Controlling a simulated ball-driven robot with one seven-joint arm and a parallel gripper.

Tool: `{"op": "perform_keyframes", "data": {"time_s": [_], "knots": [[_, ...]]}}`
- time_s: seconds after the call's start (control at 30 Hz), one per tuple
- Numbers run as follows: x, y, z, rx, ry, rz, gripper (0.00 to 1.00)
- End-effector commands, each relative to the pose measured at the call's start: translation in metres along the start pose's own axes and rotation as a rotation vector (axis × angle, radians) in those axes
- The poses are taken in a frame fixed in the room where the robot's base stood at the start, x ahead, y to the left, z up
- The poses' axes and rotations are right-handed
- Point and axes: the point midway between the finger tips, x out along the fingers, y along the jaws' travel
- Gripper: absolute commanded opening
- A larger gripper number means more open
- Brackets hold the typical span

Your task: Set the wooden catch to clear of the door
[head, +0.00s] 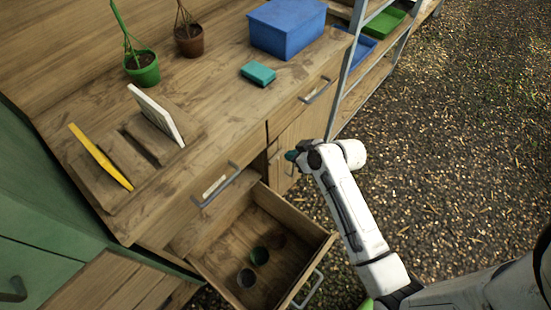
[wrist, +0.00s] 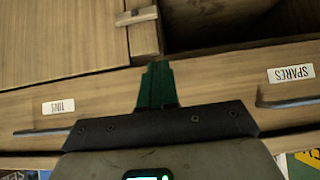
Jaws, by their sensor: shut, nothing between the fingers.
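The wooden catch (wrist: 136,17) shows at the top of the wrist view as a short pale bar on a post. It lies nearly level, slightly tilted, and its left end reaches over the edge of the wooden door (wrist: 55,45). The door looks closed; it also shows in the head view (head: 305,130), where I cannot make out the catch. My gripper (wrist: 156,68) has dark green fingers, shut together and empty. They point toward the post just below the catch in the wrist view. In the head view my gripper (head: 292,156) is at the cabinet front.
An open drawer (head: 318,240) holding several small pots juts out near my arm. A dark opening (wrist: 210,25) lies right of the post. Ground right of my arm is clear.

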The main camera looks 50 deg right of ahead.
Motion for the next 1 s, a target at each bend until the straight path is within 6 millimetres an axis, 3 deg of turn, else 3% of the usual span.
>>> {"op": "perform_keyframes", "data": {"time_s": [0.27,0.83,1.0], "knots": [[0.009,0.000,0.000,0.000,0.000,0.001,0.00],[0.104,0.000,0.001,-0.001,-0.002,0.001,0.00],[0.120,0.001,0.020,0.000,-0.002,0.002,0.00]]}}
